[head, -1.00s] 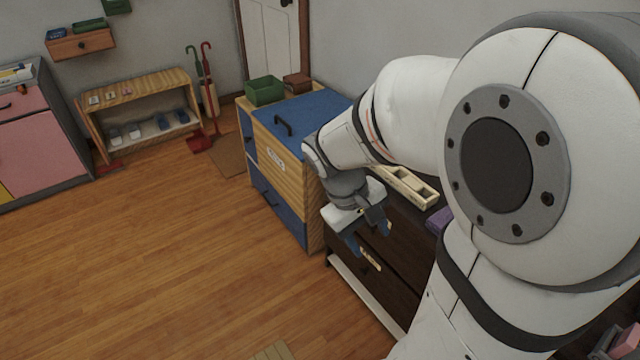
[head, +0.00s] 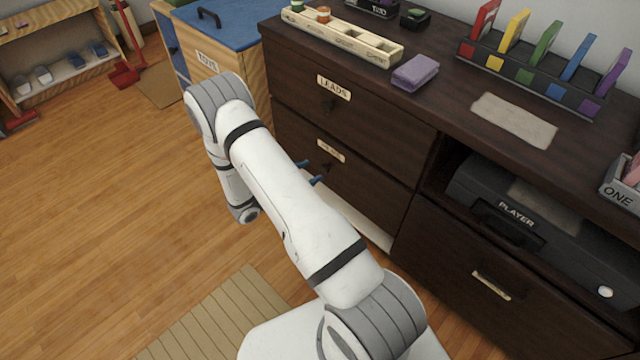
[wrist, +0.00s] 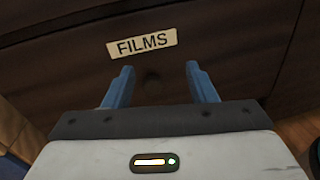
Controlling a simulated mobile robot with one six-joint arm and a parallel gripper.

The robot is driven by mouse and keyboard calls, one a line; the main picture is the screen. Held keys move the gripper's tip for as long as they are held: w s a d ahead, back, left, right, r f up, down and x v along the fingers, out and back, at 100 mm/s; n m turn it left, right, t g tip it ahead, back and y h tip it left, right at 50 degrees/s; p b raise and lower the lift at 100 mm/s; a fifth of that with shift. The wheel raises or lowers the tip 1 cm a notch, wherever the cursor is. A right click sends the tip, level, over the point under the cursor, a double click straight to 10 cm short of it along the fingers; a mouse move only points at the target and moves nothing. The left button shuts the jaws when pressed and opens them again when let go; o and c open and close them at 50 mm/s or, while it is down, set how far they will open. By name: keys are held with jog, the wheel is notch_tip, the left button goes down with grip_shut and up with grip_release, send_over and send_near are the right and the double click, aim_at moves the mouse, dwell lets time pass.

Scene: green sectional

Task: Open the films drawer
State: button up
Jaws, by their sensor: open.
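The films drawer (head: 352,178) is the lower left drawer of the dark wooden cabinet, below the drawer labelled LEADS (head: 340,108). It looks shut. Its FILMS label (wrist: 142,44) reads clearly in the wrist view. A dark round knob (wrist: 151,78) shows faintly below that label. My gripper (wrist: 160,84) is open, its blue fingers pointing at the drawer front on either side of the knob. In the head view the blue fingertips (head: 309,172) are close to the drawer; I cannot tell whether they touch it. My arm hides part of the drawer's lower left.
The cabinet top holds a cream tray (head: 340,38), a purple block (head: 415,72) and a colored rack (head: 530,75). A PLAYER box (head: 520,225) sits in the right opening. A toy chest (head: 230,50) stands left. A striped mat (head: 215,320) lies on open floor.

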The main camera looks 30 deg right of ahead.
aim_at(323, 171)
notch_tip(323, 171, down, 7)
jog(key=n+t+b, duration=0.1)
jog(key=n+t, duration=0.1)
jog(key=t, duration=0.1)
jog(key=shift+n, duration=0.3)
jog(key=b+x, duration=0.1)
jog(key=x, duration=0.2)
jog(key=w+b+x, duration=0.1)
jog(key=x, duration=0.3)
jog(key=shift+a+r+b, duration=0.1)
jog(key=shift+b, duration=0.2)
grip_shut()
